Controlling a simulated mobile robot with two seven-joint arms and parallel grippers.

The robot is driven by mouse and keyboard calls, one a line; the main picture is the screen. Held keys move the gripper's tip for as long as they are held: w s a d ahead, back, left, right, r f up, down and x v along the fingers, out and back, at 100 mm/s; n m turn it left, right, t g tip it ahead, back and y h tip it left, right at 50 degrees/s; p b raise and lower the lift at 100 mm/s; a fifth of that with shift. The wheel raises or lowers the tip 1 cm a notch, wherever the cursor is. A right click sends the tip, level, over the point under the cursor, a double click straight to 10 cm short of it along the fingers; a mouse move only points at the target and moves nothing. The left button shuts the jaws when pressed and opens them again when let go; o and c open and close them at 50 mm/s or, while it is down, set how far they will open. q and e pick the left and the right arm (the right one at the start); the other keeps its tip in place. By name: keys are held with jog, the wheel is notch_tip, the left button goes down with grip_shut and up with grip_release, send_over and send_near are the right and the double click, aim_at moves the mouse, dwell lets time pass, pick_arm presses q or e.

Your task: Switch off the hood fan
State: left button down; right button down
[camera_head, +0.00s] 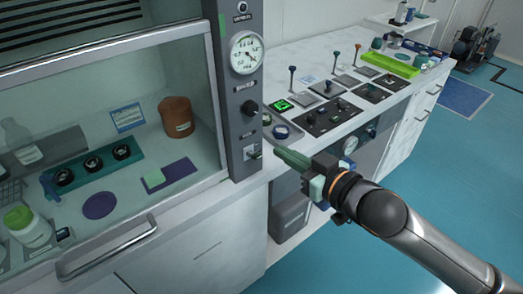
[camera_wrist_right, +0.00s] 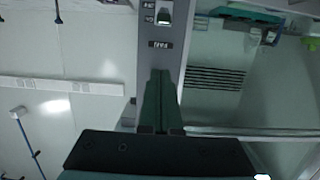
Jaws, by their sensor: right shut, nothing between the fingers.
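The hood's grey control column (camera_head: 241,100) stands at the right edge of the fume hood. The fan switch (camera_head: 252,153) is a small light plate with a dark lever low on this column. It also shows at the top of the right wrist view (camera_wrist_right: 163,13), beside a label that appears to read FAN (camera_wrist_right: 160,44). My right gripper (camera_head: 270,148) is shut and empty, its green fingers pointing at the column just right of the switch. In the right wrist view its fingertips (camera_wrist_right: 160,72) lie below the label. I cannot tell whether they touch the panel. My left gripper is out of view.
A round gauge (camera_head: 246,53) and dark knobs (camera_head: 249,108) sit higher on the column. The hood's glass sash and its handle (camera_head: 110,245) are to the left. A bench with a black control panel (camera_head: 328,117) and levers is to the right. Teal floor lies free at lower right.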

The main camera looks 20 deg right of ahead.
aim_at(248, 130)
jog(key=shift+w, duration=0.1)
jog(key=p+x, duration=0.1)
jog(key=x, duration=0.8)
jog(key=shift+w+a, duration=0.15)
jog(key=shift+w, duration=0.2)
jog(key=f, duration=0.1)
jog(key=s+f, duration=0.1)
jog(key=shift+s+d+f, duration=0.15)
jog(key=shift+d+f, duration=0.05)
jog(key=shift+f, duration=0.15)
jog(key=shift+s+d+f, duration=0.1)
jog(key=shift+s+f, duration=0.15)
jog(key=shift+f, duration=0.2)
